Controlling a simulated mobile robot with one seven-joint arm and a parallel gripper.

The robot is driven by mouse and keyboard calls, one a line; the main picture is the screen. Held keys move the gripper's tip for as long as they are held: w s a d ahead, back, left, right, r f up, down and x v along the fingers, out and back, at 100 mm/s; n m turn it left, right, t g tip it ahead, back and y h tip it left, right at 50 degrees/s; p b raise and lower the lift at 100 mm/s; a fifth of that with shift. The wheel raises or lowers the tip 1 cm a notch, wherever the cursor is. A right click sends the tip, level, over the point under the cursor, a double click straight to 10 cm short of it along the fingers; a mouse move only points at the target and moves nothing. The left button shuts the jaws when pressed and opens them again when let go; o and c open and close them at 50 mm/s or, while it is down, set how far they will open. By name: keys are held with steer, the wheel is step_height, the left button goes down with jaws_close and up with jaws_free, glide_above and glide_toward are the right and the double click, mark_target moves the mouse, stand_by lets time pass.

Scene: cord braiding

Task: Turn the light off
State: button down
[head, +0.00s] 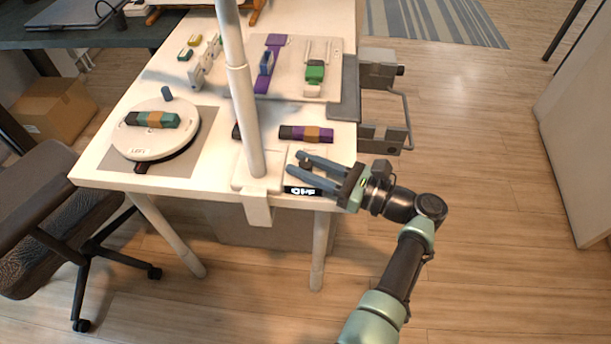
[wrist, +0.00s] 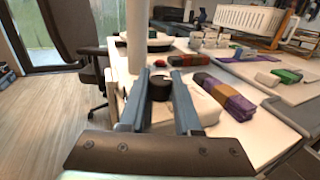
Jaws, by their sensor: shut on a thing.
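A white control box (wrist: 200,104) sits at the table's front edge, beside the pale pole (head: 245,110). It bears a round black knob (wrist: 160,88) on top and a small dark display (head: 300,190) with white characters in front, which I cannot read surely. My gripper (head: 294,162) reaches over the box from the right, and its two blue-grey fingers are shut on the knob, one on each side. The fingers also show in the wrist view (wrist: 160,76). The lamp head is out of view, so I cannot tell whether it is lit.
A purple, brown and black cord block (head: 306,133) lies just behind the box. A white turntable (head: 150,142) with a cord block stands at the left of the table (head: 222,150). A grey bracket (head: 385,100) juts from the right side. Open floor lies to the right.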

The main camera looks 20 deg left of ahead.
steer(key=shift+n+g+b, duration=1.1)
steer(key=shift+g+b, duration=0.45)
steer(key=shift+g, duration=0.15)
steer(key=c, duration=0.6)
jaws_free()
steer(key=w+d+b, duration=0.1)
steer(key=d+b, duration=0.4)
steer(key=d, duration=0.8)
steer(key=shift+w, duration=0.15)
steer(key=shift+a, duration=0.1)
